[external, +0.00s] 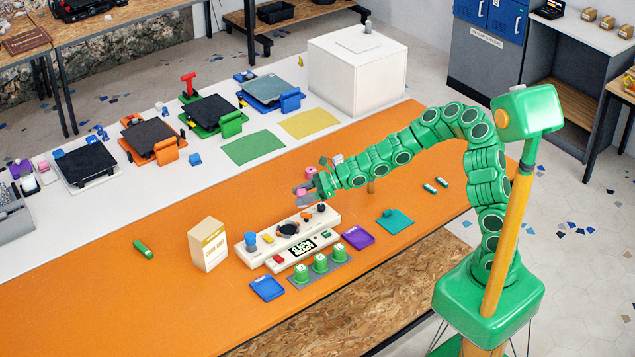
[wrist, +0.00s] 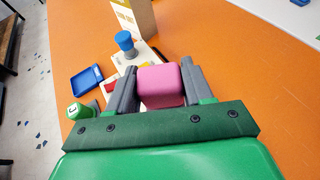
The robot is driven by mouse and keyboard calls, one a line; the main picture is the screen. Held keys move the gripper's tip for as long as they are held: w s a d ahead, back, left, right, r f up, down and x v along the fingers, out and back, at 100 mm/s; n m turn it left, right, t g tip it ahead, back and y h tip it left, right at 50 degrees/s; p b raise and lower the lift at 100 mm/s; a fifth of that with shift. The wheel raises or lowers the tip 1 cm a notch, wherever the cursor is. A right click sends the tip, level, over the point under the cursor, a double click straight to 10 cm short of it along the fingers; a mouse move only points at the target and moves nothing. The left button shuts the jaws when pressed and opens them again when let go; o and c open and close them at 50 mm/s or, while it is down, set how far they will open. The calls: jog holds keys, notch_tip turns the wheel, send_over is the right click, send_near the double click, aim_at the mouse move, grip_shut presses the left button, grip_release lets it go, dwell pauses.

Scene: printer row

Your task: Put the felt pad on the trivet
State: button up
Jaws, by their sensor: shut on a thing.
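My gripper (wrist: 160,88) is shut on a pink block (wrist: 160,86) with rounded edges, held between its two grey fingers. In the external view my gripper (external: 306,190) is above the orange table, just behind the cream control panel, and the pink block is small there. No thing is plainly marked as the felt pad or the trivet. Flat candidates are a green sheet (external: 248,147) and a yellow sheet (external: 310,123) on the white strip, and a teal square (external: 399,224) with a small raised part on the orange table. I cannot tell which is which.
Printers line the white strip by a white cube (external: 357,80). The left orange surface is mostly clear.

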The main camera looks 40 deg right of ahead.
jog(key=w+d+m+t+h, duration=0.2)
jog(key=d+m+t, duration=0.1)
jog(key=d, duration=1.7)
jog(key=w+d+m+t+h, duration=0.2)
jog(key=d+m+h, duration=0.1)
jog(key=d, duration=1.6)
jog(key=s+d+m+t+h, duration=0.1)
jog(key=s+d, duration=0.1)
jog(key=d, duration=0.5)
jog(key=s+d+m+h, duration=0.1)
jog(key=s+d, duration=0.2)
jog(key=d, duration=0.4)
jog(key=w+d+f, duration=0.1)
jog(key=w+f, duration=0.1)
jog(key=w, duration=0.2)
jog(key=w+d+f, duration=0.1)
jog(key=w+f, duration=0.2)
jog(key=w, duration=0.1)
jog(key=w+d+f, duration=0.1)
jog(key=w+f, duration=0.1)
jog(key=w, duration=0.2)
jog(key=shift+w+d+f, duration=0.1)
jog(key=shift+w+f, duration=0.15)
jog(key=shift+f, duration=0.1)
jog(key=shift+w+d+f, duration=0.15)
jog(key=shift+w+f, duration=0.4)
jog(key=shift+f, duration=0.15)
jog(key=shift+w+f, duration=0.15)
jog(key=shift+f, duration=1.4)
jog(key=shift+f, duration=0.15)
